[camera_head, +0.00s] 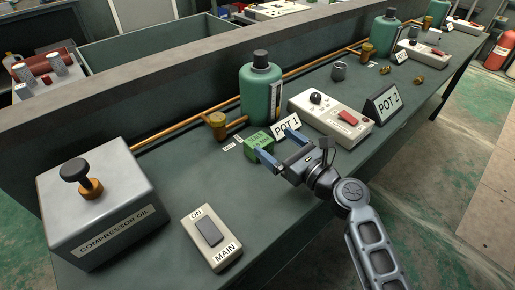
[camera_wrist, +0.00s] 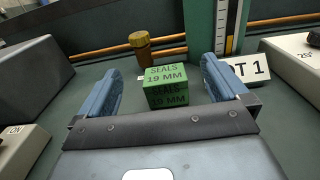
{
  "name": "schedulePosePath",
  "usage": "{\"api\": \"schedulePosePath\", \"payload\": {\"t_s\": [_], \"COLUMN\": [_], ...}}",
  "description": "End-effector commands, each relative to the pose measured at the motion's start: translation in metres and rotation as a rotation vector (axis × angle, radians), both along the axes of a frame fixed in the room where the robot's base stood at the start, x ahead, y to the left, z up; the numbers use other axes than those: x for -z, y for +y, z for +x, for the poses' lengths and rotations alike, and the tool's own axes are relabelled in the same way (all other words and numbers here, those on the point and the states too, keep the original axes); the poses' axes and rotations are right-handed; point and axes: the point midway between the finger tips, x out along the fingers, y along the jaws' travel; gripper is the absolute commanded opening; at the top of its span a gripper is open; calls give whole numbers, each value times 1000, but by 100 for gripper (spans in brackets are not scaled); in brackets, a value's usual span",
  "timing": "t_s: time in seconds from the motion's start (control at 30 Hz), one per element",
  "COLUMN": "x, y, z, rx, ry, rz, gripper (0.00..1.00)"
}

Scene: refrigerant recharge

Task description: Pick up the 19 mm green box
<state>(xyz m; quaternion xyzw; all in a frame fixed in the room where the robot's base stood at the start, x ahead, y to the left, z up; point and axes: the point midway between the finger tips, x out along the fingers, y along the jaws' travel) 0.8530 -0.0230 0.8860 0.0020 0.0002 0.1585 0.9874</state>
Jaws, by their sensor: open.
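The green box (camera_head: 258,141) sits on the bench in front of the green bottle, left of the POT 1 sign. In the wrist view the green box (camera_wrist: 166,88) reads "SEALS 19 MM" on its top and front. My gripper (camera_head: 282,146) is open, with blue fingers pointing toward the box. In the wrist view, the box shows between the fingers of my gripper (camera_wrist: 161,84), a little beyond the palm and nearer the middle. I see clear space between the box and each finger there. Nothing is held.
The POT 1 sign (camera_head: 286,126) stands close to the right finger. A green bottle (camera_head: 261,92) and a brass fitting (camera_head: 217,124) on a copper pipe stand behind the box. The bench left of my gripper is clear up to the MAIN switch (camera_head: 211,236).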

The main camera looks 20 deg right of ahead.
Motion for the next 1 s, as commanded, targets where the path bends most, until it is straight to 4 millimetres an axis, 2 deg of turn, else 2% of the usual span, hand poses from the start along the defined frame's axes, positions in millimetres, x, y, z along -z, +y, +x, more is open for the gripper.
{"api": "schedulePosePath", "payload": {"t_s": [0.03,0.2,0.47,0.8,1.0], "x": [15,41,38,37,38], "y": [0,0,6,21,24], "z": [0,0,16,63,71], "rx": [0,0,0,0,0], "ry": [3,1,-1,-2,-1], "rz": [1,0,-4,-3,-4], "gripper": [100,100,100,100,100]}}
